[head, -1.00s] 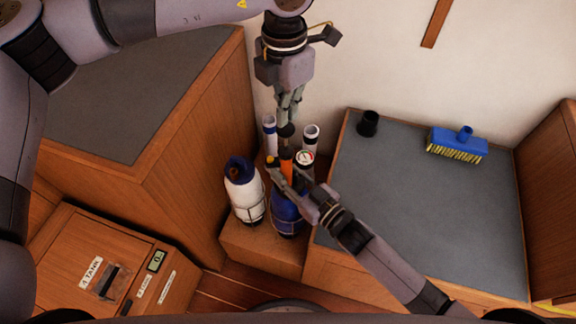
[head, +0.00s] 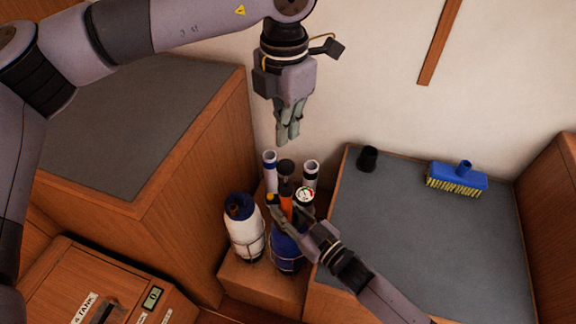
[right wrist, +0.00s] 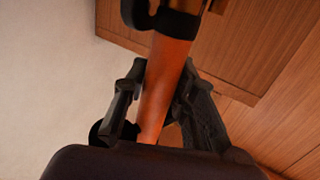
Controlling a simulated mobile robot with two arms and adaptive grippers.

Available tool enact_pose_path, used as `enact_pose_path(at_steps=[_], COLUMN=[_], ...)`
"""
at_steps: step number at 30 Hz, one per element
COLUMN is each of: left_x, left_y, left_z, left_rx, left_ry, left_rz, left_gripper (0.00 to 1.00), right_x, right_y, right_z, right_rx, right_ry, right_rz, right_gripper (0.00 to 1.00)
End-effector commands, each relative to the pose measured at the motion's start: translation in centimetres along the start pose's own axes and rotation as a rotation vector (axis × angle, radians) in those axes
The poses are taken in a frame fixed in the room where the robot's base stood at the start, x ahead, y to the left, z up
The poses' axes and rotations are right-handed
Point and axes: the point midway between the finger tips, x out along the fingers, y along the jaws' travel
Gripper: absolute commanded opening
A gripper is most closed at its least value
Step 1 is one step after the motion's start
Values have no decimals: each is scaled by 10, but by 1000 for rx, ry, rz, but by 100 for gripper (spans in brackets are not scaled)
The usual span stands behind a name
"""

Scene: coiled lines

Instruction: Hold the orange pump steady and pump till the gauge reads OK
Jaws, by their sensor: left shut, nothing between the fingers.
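The orange pump (head: 286,205) stands upright among the things on a low wooden box in the head view. Its black top (head: 285,167) shows above the orange barrel. The gauge (head: 305,195) is a small white dial with red and green marks beside the pump; its reading is too small to tell. My right gripper (head: 281,206) has its fingers around the orange barrel, which also shows between them in the right wrist view (right wrist: 165,85). My left gripper (head: 288,138) is shut and empty, pointing down above the pump's top and apart from it.
A white fender (head: 245,235) and a blue fender (head: 288,252) stand close by, with white tubes (head: 269,165) behind. Grey-topped cabinets flank the box; the right one (head: 410,240) holds a black cup (head: 367,158) and a blue brush (head: 458,178).

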Motion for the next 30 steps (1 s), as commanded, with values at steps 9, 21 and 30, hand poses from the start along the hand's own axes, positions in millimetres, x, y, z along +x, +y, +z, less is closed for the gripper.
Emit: enact_pose_path(at_steps=[9,21,30], left_x=[0,0,0], left_y=[0,0,0], left_z=[0,0,0], left_rx=[0,0,0], left_ry=[0,0,0], left_rz=[0,0,0], left_gripper=[0,0,0], right_x=[0,-5,-62], right_y=[0,0,0], right_z=[0,1,2], right_rx=[0,0,1], right_ry=[0,-1,-4], right_rz=[0,0,0], right_gripper=[47,49,49])
